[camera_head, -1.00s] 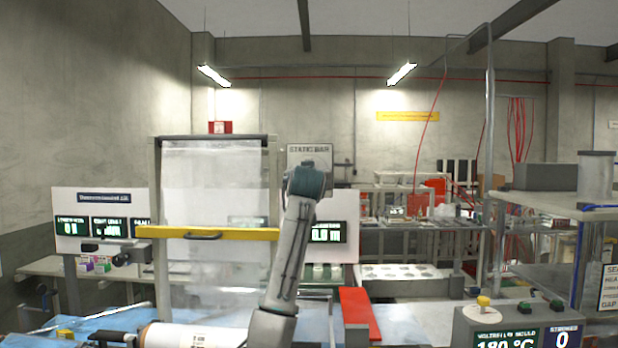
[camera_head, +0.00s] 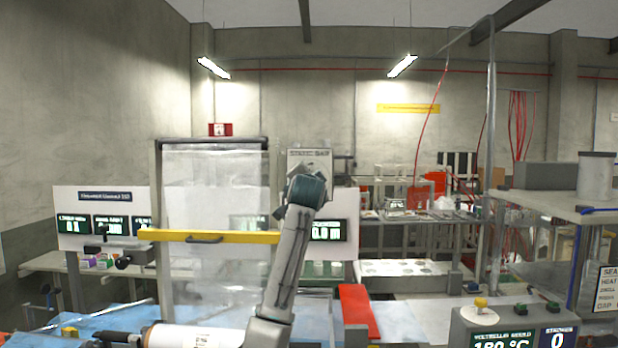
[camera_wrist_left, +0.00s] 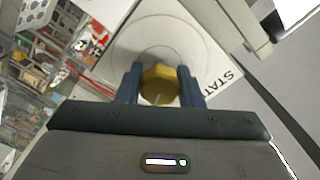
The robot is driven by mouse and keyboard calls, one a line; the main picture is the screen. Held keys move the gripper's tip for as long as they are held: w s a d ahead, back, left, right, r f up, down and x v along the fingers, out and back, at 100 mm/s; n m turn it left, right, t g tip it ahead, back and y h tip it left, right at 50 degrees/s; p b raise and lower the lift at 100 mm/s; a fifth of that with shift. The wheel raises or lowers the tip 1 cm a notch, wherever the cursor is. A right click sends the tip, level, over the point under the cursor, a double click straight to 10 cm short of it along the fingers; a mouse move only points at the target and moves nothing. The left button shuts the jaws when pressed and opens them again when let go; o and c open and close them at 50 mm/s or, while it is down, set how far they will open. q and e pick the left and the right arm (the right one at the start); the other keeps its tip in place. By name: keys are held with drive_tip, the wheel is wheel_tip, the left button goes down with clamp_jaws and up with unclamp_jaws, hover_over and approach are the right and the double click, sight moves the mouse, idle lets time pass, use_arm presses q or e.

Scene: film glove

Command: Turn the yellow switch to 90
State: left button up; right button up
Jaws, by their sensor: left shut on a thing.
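The yellow switch (camera_wrist_left: 160,85) is a faceted knob on a round white dial, on a white panel (camera_wrist_left: 205,60) lettered "STAT...". A pale mark on the knob points toward the bottom of the left wrist view. My left gripper (camera_wrist_left: 163,88) has its dark fingers on both sides of the knob, shut on it. In the head view, my left arm rises at the centre and its wrist (camera_head: 305,190) is in front of the "STATIC BAR" panel (camera_head: 309,160). The switch and fingertips are hidden there behind the wrist. My right gripper is not seen.
A clear film sheet (camera_head: 215,190) hangs in a frame with a yellow bar (camera_head: 225,237) left of my arm. A red strip (camera_head: 357,310) lies to the right. A control box with another yellow knob (camera_head: 481,302) stands at lower right.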

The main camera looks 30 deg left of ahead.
use_arm(q)
drive_tip(key=m+p, duration=0.2)
drive_tip(key=m, duration=0.2)
drive_tip(key=shift+r+m+p, duration=0.1)
drive_tip(key=shift+m+p, duration=0.2)
idle(0.3)
drive_tip(key=o, duration=1)
drive_tip(key=shift+c, duration=0.2)
